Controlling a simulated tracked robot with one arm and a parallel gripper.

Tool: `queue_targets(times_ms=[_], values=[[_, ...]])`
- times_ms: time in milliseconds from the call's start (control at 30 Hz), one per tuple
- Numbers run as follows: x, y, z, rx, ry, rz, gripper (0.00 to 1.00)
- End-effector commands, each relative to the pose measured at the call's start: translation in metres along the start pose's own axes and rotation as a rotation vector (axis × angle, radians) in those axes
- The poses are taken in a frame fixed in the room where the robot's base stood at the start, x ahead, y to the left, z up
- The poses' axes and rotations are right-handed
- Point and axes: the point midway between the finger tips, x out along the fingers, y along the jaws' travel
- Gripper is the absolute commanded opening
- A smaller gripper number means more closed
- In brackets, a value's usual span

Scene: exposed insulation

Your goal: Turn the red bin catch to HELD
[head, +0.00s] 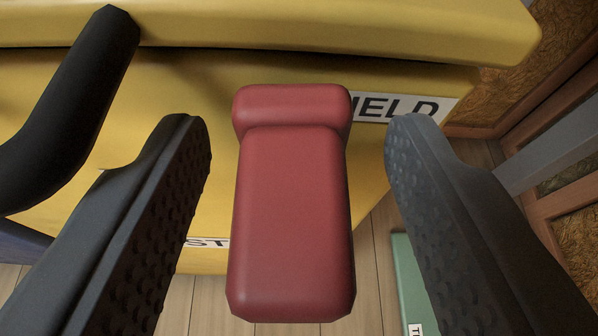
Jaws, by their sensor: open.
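The red bin catch (291,215) is a rounded red block in the middle of the head view, in front of a yellow bin (200,100). A white label (405,108) on the bin, to the right of the catch's upper end, reads "IELD", its first part hidden by the catch. My gripper (296,135) is open. Its two dark, studded fingers stand to the left and right of the catch, with a visible gap on each side.
A black bar or handle (80,95) stands at the upper left. A green object (407,280) with a white label lies at the lower right, by the wooden floor (375,250). Wood framing and brown board (575,45) stand at the right, with a grey bar (550,155) across them.

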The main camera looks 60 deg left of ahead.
Motion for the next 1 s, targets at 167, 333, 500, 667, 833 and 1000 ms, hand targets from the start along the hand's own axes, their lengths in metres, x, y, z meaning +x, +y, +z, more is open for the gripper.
queue_targets(times_ms=[167,333,500,667,833,1000], values=[[0.002,-0.002,0.001,-0.030,0.002,0.010,0.49],[0.003,-0.006,0.004,-0.080,0.002,0.031,0.49],[0.003,-0.008,0.003,-0.132,0.003,0.053,0.49],[-0.018,-0.009,-0.001,-0.145,0.000,0.061,0.49],[-0.045,-0.010,-0.002,-0.147,-0.001,0.062,0.49],[-0.075,-0.012,-0.001,-0.145,-0.001,0.061,0.49]])
